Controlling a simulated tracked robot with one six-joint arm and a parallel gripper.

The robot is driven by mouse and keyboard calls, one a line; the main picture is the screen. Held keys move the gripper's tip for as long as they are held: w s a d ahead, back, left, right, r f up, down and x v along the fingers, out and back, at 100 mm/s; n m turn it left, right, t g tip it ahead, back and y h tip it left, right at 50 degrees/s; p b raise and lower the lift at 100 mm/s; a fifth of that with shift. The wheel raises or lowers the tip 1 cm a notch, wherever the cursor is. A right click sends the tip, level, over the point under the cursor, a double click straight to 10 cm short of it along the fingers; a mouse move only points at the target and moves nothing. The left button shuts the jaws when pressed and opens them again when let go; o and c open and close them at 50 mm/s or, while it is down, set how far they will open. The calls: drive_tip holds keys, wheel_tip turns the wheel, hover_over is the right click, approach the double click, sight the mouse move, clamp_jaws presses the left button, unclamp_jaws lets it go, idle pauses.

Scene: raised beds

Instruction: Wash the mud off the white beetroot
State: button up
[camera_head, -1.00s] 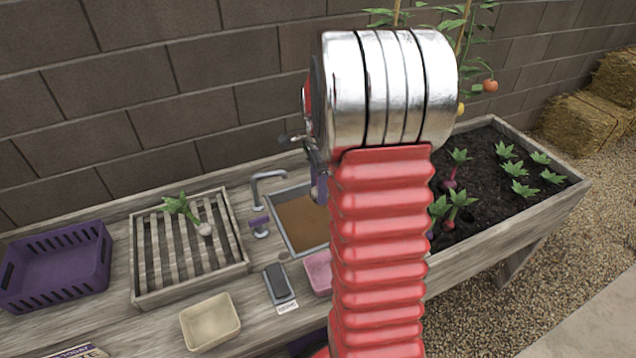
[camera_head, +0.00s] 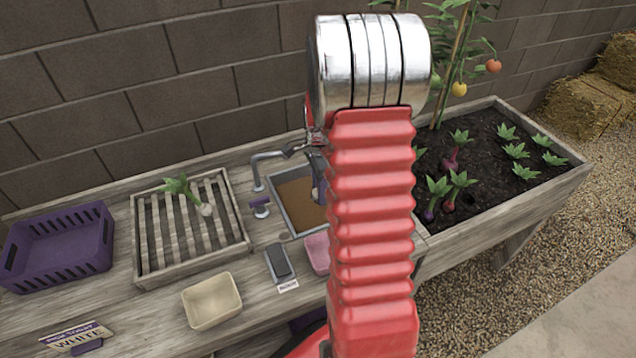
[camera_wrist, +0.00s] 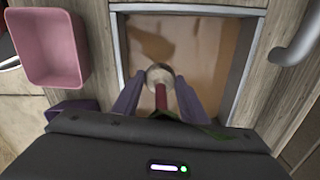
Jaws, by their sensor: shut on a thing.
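My gripper (camera_wrist: 159,98) has purple fingers shut on a beetroot (camera_wrist: 160,74) with a pale, brownish bulb and a dark red stem; green leaves show by the fingers. It is over the sink (camera_head: 291,205) of brown water, bulb pointing at the water; I cannot tell if it touches. In the head view my gripper is mostly hidden behind my arm. Another beetroot (camera_head: 206,209), with a clean white bulb and green leaves, lies on the slatted wooden rack (camera_head: 143,250).
A tap (camera_head: 266,157) stands at the sink's left. A pink tub (camera_head: 317,252), a dark brush-like block (camera_head: 279,262), a cream tub (camera_head: 211,301), a purple crate (camera_head: 58,284) and a WHITE sign (camera_head: 76,337) are around. A soil bed (camera_head: 482,160) with plants is right.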

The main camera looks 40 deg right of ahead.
drive_tip(key=shift+f, duration=6.3)
drive_tip(key=shift+s+d, duration=0.35)
drive_tip(key=shift+d, duration=0.9)
drive_tip(key=shift+s+d, duration=0.4)
drive_tip(key=shift+d, duration=0.9)
drive_tip(key=shift+s+d, duration=0.35)
drive_tip(key=shift+d, duration=0.9)
drive_tip(key=shift+w+a, duration=0.5)
drive_tip(key=shift+a, duration=1.1)
drive_tip(key=shift+w+a, duration=0.45)
drive_tip(key=shift+a, duration=1.15)
drive_tip(key=shift+w+a, duration=0.5)
drive_tip(key=shift+a, duration=1.1)
drive_tip(key=shift+d, duration=0.1)
drive_tip(key=shift+s+d, duration=0.5)
drive_tip(key=shift+d, duration=1.1)
drive_tip(key=shift+s+d, duration=0.45)
drive_tip(key=shift+d, duration=1.1)
drive_tip(key=shift+s+d, duration=0.5)
drive_tip(key=shift+d, duration=1.1)
